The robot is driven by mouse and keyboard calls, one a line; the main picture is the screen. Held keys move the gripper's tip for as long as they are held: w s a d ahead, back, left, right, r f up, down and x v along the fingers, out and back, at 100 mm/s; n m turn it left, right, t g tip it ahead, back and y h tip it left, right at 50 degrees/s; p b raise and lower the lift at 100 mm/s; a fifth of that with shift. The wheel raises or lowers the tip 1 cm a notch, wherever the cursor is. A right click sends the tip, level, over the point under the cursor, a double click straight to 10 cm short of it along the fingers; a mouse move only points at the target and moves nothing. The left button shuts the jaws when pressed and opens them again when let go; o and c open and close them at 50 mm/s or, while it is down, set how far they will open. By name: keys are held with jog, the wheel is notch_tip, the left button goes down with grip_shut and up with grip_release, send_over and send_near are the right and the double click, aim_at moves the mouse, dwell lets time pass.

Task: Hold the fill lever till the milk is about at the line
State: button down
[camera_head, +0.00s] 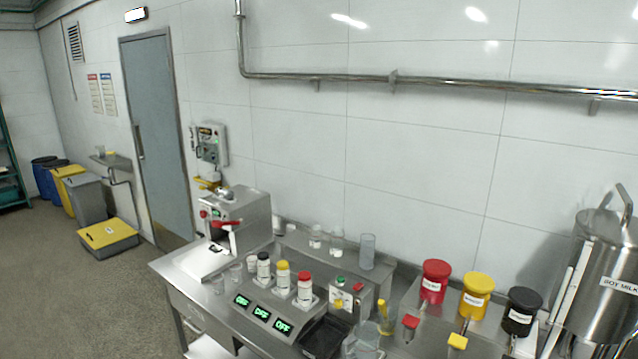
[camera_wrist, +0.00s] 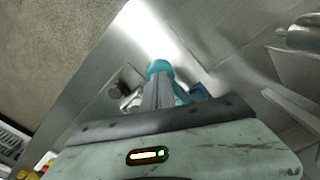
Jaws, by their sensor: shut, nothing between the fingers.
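A steel tank labelled soy milk (camera_head: 610,285) stands at the right edge of the head view, partly cut off. A pale upright strip runs down its left side. I cannot make out a milk level or a line. A steel machine (camera_head: 245,212) at the left end of the bench has a red-handled lever (camera_head: 225,224); I cannot tell if this is the fill lever. A clear beaker (camera_head: 365,340) is at the bottom edge. My gripper (camera_wrist: 158,72) shows in the wrist view, shut and empty, its teal tips together over a steel surface. It is not visible in the head view.
Three capped bottles (camera_head: 283,274) stand on a console with green displays reading OFF. Red, yellow and black lidded canisters (camera_head: 476,294) stand on the right of the bench. A black tray (camera_head: 326,336) lies in front. The floor (camera_head: 90,285) left of the bench is open.

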jog(key=shift+f+b, duration=2.9)
jog(key=shift+f, duration=0.2)
jog(key=shift+r, duration=0.15)
dwell(4.8)
